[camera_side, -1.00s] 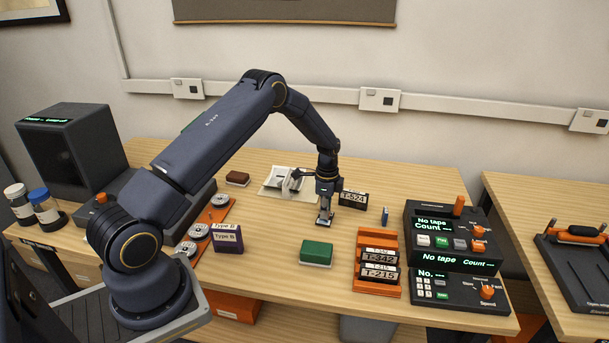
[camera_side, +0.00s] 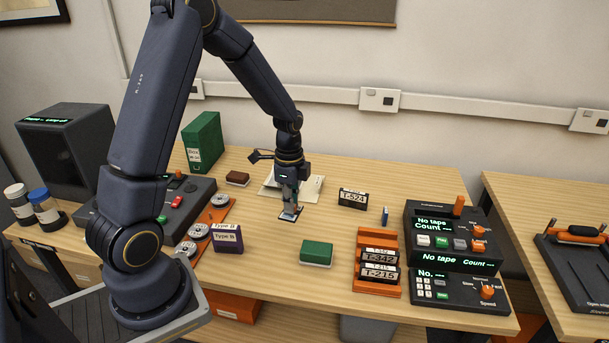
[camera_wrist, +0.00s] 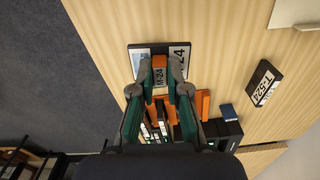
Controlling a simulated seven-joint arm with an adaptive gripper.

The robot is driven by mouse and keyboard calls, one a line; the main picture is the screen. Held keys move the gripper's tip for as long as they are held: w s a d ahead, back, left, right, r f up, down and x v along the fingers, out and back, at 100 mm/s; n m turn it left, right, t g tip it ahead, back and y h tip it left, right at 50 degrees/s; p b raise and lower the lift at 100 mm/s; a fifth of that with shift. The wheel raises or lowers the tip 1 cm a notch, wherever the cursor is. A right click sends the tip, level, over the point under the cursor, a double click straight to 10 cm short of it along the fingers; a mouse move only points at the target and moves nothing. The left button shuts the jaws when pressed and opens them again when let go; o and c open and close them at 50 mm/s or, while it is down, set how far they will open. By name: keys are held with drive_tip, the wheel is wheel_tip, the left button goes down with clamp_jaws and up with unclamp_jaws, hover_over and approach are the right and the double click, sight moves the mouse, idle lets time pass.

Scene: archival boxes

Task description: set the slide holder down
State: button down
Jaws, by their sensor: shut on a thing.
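The slide holder is a flat dark-framed piece with a blue-white patch and a white label, and it shows under my gripper in the side view (camera_side: 290,214). In the wrist view the slide holder (camera_wrist: 139,62) lies just beyond the fingertips, with an orange labelled part between them. My gripper (camera_side: 289,205) points down and is shut on the holder; its fingertips also show in the wrist view (camera_wrist: 159,90). The holder is low over the wooden table (camera_side: 250,265); I cannot tell whether it touches the wood. The fingers hide part of it.
A pale sheet or folder (camera_side: 310,188) lies behind my gripper. A black T-524 box (camera_side: 353,198) stands to the right, a green box (camera_side: 316,253) in front. A purple Type B box (camera_side: 227,239) and an orange reel strip (camera_side: 213,213) are left. Bare wood surrounds the holder.

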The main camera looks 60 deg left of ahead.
drive_tip(key=s+a+n, duration=0.1)
drive_tip(key=s+a, duration=0.2)
drive_tip(key=s, duration=0.9)
hover_over(276, 227)
drive_tip(key=shift+n, duration=0.3)
drive_tip(key=f, duration=0.8)
drive_tip(key=shift+s+d+f, duration=0.1)
drive_tip(key=shift+s, duration=0.25)
drive_tip(key=shift+w+f, duration=0.4)
drive_tip(key=shift+f, duration=1.55)
drive_tip(key=shift+f, duration=0.15)
drive_tip(key=c, duration=1.2)
unclamp_jaws()
drive_tip(key=shift+o, duration=0.2)
